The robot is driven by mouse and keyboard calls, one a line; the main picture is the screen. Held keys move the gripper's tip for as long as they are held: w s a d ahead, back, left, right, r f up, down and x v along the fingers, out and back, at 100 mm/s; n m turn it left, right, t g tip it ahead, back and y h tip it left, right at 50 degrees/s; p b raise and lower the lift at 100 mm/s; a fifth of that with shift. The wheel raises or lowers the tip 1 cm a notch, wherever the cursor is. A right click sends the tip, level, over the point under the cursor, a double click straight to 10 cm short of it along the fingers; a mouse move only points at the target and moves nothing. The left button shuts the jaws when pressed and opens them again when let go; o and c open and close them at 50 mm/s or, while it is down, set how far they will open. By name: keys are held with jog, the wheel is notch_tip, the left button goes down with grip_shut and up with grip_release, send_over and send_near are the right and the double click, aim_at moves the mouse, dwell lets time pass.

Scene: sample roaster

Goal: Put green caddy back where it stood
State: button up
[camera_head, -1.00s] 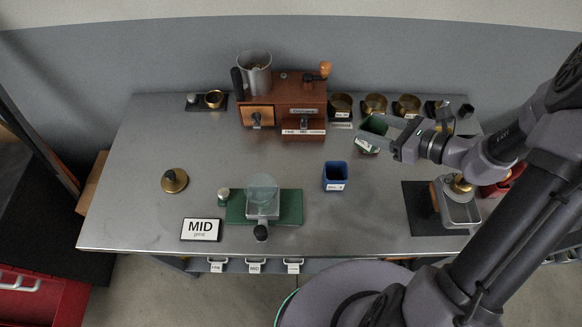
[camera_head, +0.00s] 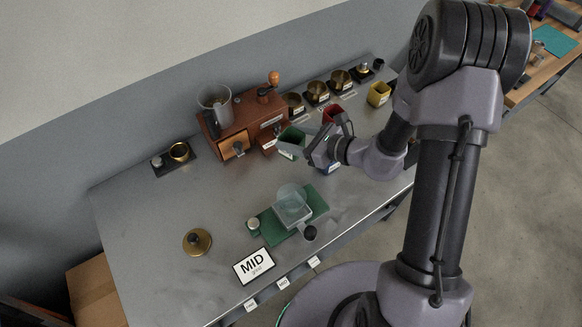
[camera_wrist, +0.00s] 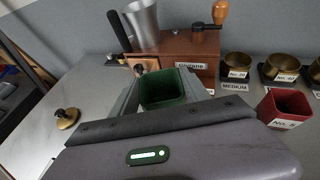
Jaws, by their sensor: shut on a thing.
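The green caddy (camera_head: 291,143) is an open-topped square box with a white label, at the right front of the wooden grinder in the head view. My gripper (camera_head: 307,141) is shut on it from the right. In the wrist view the green caddy (camera_wrist: 163,88) shows between the fingers, its open top facing up and its inside dark green. I cannot tell whether its base touches the table.
The wooden grinder (camera_head: 237,127) stands close behind the caddy. A red caddy (camera_head: 333,114) and a yellow caddy (camera_head: 379,94) stand to the right, with brass cups (camera_head: 316,92) behind. A green mat (camera_head: 313,203) with a scale lies in front.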

notch_tip(320, 180, down, 10)
jog(key=b, duration=0.3)
jog(key=shift+s+a+r, duration=0.15)
jog(key=shift+r, duration=0.15)
jog(key=o, duration=1.5)
jog(key=shift+o, duration=0.2)
